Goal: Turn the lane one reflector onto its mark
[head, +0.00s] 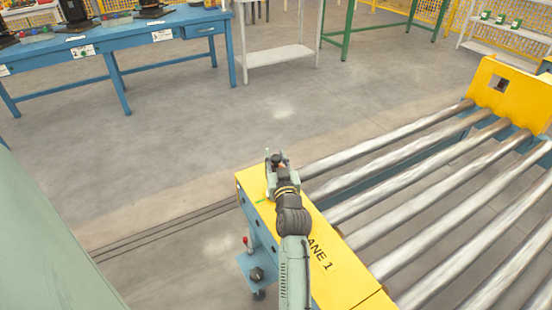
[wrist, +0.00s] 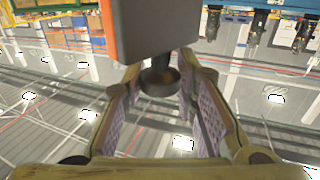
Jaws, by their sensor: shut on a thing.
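The lane one reflector shows in the wrist view as a grey block (wrist: 160,28) with an orange side edge. A short dark round stem (wrist: 159,80) hangs from it between my fingers. My gripper (wrist: 160,85) is shut on this part, one finger on each side. In the head view my gripper (head: 278,165) is over the far end of the yellow lane 1 beam (head: 325,255). My arm and gripper hide most of the reflector there. A short green mark (head: 262,200) lies on the beam, just left of my gripper. I cannot tell which way the reflector faces.
Several steel rollers (head: 400,160) run from the yellow beam to a yellow end plate (head: 505,90) at the right. A blue workbench (head: 130,35) and a white shelf stand (head: 275,55) are at the back. The grey floor (head: 150,160) between is clear.

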